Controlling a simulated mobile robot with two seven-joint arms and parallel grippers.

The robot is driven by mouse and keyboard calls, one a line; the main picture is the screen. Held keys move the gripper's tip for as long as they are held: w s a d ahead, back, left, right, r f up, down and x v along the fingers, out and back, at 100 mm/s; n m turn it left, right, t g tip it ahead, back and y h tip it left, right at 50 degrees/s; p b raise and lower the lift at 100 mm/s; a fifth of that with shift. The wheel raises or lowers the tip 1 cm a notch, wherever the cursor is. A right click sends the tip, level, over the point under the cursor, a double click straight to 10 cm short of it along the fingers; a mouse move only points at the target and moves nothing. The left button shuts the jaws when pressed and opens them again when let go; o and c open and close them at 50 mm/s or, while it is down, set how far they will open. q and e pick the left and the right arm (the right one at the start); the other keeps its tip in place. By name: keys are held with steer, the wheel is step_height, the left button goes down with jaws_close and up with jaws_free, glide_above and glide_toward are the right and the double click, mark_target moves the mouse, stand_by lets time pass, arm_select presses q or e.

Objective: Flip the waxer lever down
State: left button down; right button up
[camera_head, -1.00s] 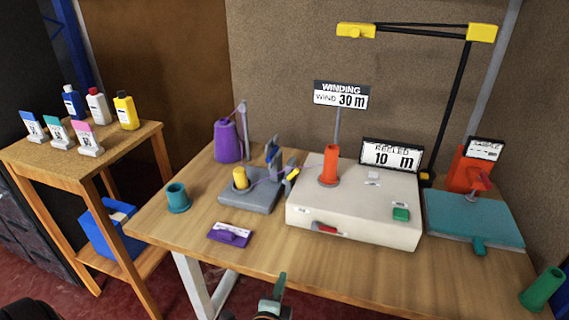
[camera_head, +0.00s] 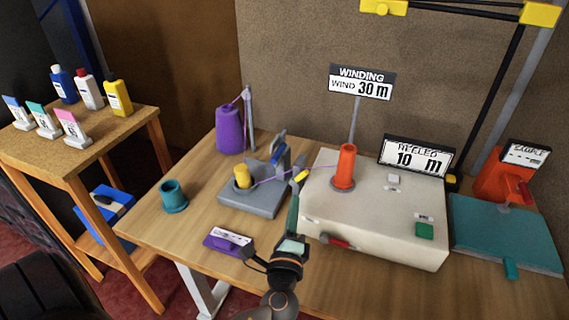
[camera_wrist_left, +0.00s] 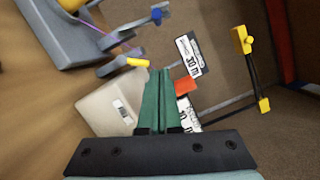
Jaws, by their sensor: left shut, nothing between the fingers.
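The waxer is a grey block (camera_head: 262,203) on the table in the head view, with a yellow cylinder (camera_head: 243,176) on it and a blue-tipped arm (camera_head: 278,155). At its right side a short grey lever with a yellow tip (camera_head: 301,175) slants upward; the tip also shows in the left wrist view (camera_wrist_left: 138,62). My left gripper (camera_head: 293,200) has its green fingers shut and empty, just below the yellow tip in the head view. In the left wrist view the fingertips (camera_wrist_left: 160,72) appear close to the tip; contact cannot be told. My right gripper is not in view.
A cream winder box (camera_head: 375,230) with an orange cone (camera_head: 345,167) stands right of the waxer. A purple cone (camera_head: 229,131) feeds purple yarn from behind.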

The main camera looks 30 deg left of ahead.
mark_target(276, 159)
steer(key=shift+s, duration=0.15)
arm_select(q)
steer(key=p+x, duration=0.1)
steer(key=x, duration=0.8)
steer(key=shift+w+a+r+p, duration=0.1)
steer(key=shift+r+p, duration=0.05)
steer(key=shift+p, duration=0.2)
steer(key=a+p, duration=0.1)
steer(key=a, duration=0.1)
steer(key=a+r, duration=0.1)
steer(key=a, duration=0.1)
steer(key=shift+r+p, duration=0.1)
steer(key=shift+p, duration=0.25)
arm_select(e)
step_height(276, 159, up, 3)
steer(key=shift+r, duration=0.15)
arm_select(q)
steer(key=shift+a+r+n, duration=0.2)
steer(key=shift+n, duration=0.3)
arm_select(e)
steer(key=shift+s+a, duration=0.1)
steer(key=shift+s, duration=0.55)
